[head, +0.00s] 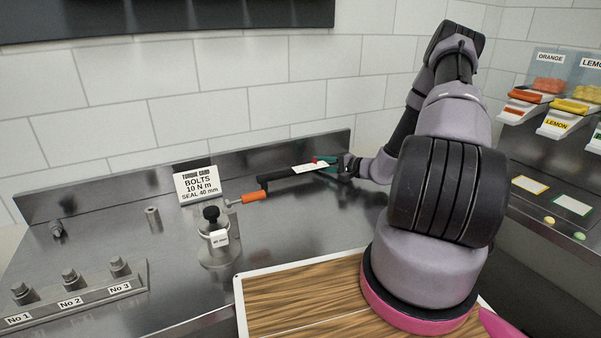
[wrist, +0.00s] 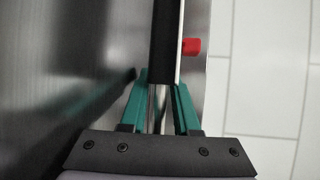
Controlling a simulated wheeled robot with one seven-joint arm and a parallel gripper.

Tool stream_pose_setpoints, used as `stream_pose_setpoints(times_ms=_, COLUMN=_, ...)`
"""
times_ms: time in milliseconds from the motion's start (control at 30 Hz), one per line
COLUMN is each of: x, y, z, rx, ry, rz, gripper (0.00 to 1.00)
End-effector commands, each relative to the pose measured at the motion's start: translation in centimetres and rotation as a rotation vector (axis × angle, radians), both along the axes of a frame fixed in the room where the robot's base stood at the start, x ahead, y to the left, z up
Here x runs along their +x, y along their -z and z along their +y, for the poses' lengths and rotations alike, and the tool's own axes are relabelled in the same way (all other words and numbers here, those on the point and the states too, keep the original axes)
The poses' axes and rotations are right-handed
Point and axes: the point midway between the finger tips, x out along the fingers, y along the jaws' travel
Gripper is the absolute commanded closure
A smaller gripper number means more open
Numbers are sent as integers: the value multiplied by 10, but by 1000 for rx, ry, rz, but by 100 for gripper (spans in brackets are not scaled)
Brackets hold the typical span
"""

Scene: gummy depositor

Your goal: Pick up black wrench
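The black wrench (head: 282,175) has a long dark body with a white label and a small red knob on its side. It is level and appears to be held just above the steel counter near the back wall. My gripper (head: 330,163) has green fingers and is at the wrench's right end. In the wrist view, the fingers of my gripper (wrist: 160,105) close on both sides of a silver shaft, in line with the wrench's black body (wrist: 164,45). The shaft's end is hidden behind the gripper's base.
An orange-handled tool (head: 253,196) is below the wrench's left end. A sign (head: 198,185) and a black-knobbed fixture (head: 213,232) stand to the left, with a numbered bolt rack (head: 95,285) farther left. A wooden board (head: 295,300) is in front. Candy bins (head: 560,118) are at right.

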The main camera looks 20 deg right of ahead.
Motion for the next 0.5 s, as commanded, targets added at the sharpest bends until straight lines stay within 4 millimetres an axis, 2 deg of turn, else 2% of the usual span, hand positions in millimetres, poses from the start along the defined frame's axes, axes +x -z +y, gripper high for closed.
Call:
stream_pose_setpoints(times_ms=167, x=0, y=0, z=0, rx=0, ry=0, rz=0, gripper=70)
stream_pose_setpoints(times_ms=233, x=0, y=0, z=0, rx=0, ry=0, rz=0, gripper=97)
stream_pose_setpoints(times_ms=267, x=0, y=0, z=0, rx=0, ry=0, rz=0, gripper=100)
stream_pose_setpoints(times_ms=500, x=0, y=0, z=0, rx=0, ry=0, rz=0, gripper=100)
